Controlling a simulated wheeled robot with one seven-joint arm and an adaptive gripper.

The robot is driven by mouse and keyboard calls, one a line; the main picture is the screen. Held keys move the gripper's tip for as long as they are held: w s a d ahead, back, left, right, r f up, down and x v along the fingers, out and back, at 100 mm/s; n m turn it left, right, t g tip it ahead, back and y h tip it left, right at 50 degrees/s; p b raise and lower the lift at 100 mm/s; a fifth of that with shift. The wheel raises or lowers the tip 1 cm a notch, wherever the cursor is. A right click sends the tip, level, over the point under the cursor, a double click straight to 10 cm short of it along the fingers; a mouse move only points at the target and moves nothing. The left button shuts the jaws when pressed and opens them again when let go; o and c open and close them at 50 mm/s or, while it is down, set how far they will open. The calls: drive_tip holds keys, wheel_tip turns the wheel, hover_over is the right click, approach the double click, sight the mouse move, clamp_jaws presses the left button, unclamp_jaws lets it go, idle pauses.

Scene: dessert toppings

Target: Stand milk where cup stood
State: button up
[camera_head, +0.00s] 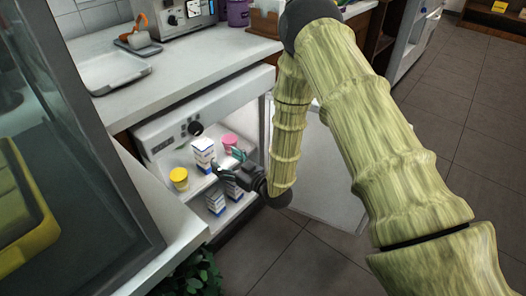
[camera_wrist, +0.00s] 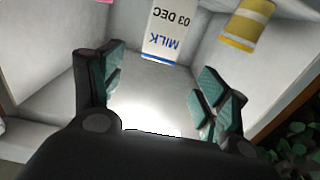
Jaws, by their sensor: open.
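A white and blue milk carton (camera_head: 203,151) stands on the upper shelf of the small open fridge. A yellow cup (camera_head: 179,179) stands to its left and a pink cup (camera_head: 229,142) to its right. My gripper (camera_head: 228,161) is open and empty at the fridge opening, in front of the carton. In the wrist view the carton (camera_wrist: 162,32), lettered MILK and 03 DEC, shows upside down beyond the gap between the teal finger pads, apart from them. The yellow cup (camera_wrist: 247,26) shows at upper right there; only a sliver of pink shows at the top left edge.
More cartons (camera_head: 215,201) stand on the lower shelf, partly behind my wrist. The fridge door (camera_head: 325,175) is open to the right, behind my arm. A counter (camera_head: 185,75) with a tray and appliance is above; a plant (camera_head: 190,275) is below.

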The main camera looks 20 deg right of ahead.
drive_tip(key=s+d+f+m+g+h, duration=0.2)
drive_tip(key=s+d+f+g+h, duration=0.15)
drive_tip(key=s+f, duration=0.5)
drive_tip(key=s+d+f+m+g+h, duration=0.2)
drive_tip(key=s+d+f+g+h, duration=0.15)
drive_tip(key=s+f, duration=0.5)
drive_tip(key=s+d+f+m+g+h, duration=0.1)
drive_tip(key=s+d+f+g, duration=0.1)
drive_tip(key=s, duration=0.7)
drive_tip(key=s+d+f+m+g+h, duration=0.1)
drive_tip(key=s+d+f+g, duration=0.1)
drive_tip(key=s, duration=0.7)
drive_tip(key=s+d+f+m+g+h, duration=0.1)
drive_tip(key=s+d+g, duration=0.3)
drive_tip(key=s, duration=0.6)
drive_tip(key=shift+d+f, duration=0.2)
drive_tip(key=shift+f, duration=0.45)
